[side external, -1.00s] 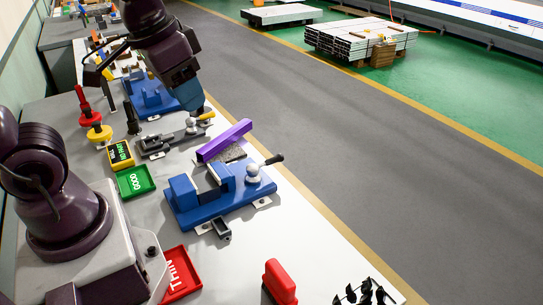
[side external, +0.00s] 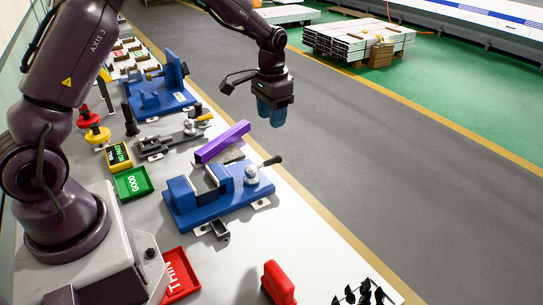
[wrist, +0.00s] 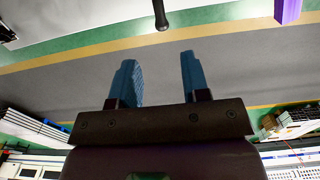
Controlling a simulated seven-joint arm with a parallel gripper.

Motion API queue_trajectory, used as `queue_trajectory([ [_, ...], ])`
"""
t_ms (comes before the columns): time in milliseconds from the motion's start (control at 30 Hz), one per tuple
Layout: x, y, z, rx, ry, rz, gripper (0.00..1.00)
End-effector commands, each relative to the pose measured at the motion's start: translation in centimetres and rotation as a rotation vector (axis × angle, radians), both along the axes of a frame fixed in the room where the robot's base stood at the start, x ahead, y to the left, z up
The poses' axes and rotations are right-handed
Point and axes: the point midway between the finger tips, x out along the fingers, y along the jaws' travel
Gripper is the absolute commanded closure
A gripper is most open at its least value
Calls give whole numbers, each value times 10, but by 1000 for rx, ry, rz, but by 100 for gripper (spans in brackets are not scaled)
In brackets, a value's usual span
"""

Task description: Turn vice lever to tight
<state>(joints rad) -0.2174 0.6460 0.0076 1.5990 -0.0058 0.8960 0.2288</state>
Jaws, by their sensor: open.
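The blue vice (side external: 208,203) stands on the white bench near its right edge. Its lever (side external: 266,163) has a silver hub and a dark handle tip that points right over the bench edge. In the wrist view the dark handle tip (wrist: 161,18) shows at the top, beyond my fingers. My gripper (side external: 272,113) has blue fingers and hangs in the air above the grey floor, beyond the vice lever. In the wrist view my gripper (wrist: 158,75) is open and empty, and its fingers do not touch the handle.
A purple profile (side external: 223,142) lies behind the vice and also shows in the wrist view (wrist: 288,10). A second blue vice (side external: 158,92) and a grey clamp (side external: 178,137) stand farther back.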

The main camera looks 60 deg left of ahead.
Motion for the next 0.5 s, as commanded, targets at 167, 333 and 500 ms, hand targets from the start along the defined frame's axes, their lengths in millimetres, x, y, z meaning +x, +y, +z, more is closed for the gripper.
queue_trajectory([
  [167, -1, 0, -29, -1, 6, 0, 57],
  [333, -2, -1, -66, -2, 6, 1, 57],
  [500, -1, -1, -98, -1, 4, 1, 57],
])
